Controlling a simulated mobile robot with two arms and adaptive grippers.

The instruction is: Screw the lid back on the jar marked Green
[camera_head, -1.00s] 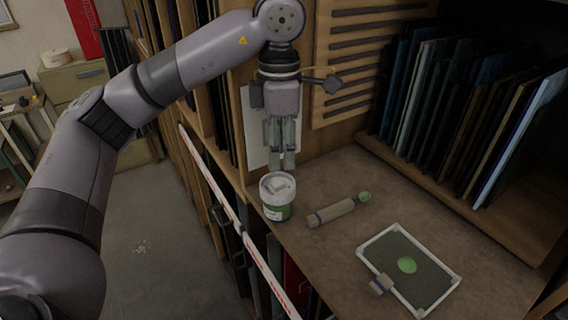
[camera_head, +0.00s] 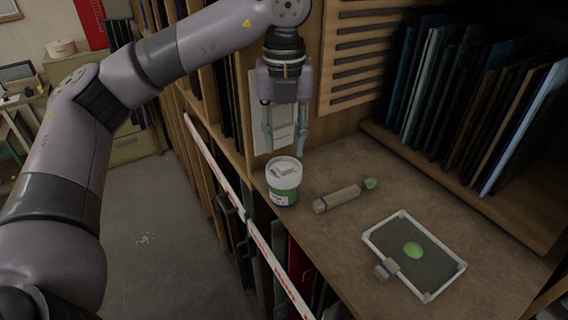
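The jar (camera_head: 283,196) stands upright near the left edge of the wooden worktop. It has a green band; the lettering on its label is too small to read. A white lid (camera_head: 285,174) with a raised piece on top sits on the jar; I cannot tell whether it is screwed tight. My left gripper (camera_head: 284,152) points down just above the lid, its two fingers spread wide and empty. Its fingertips are close to the lid's top and seem apart from it. My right gripper is not in view.
A thick handled tool with a green tip (camera_head: 340,198) lies right of the jar. A white-framed dark panel with a green spot (camera_head: 428,268) lies at the front right, a small block (camera_head: 386,269) on its edge. Sheets (camera_head: 470,110) stand racked behind. Worktop (camera_head: 335,240) between is bare.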

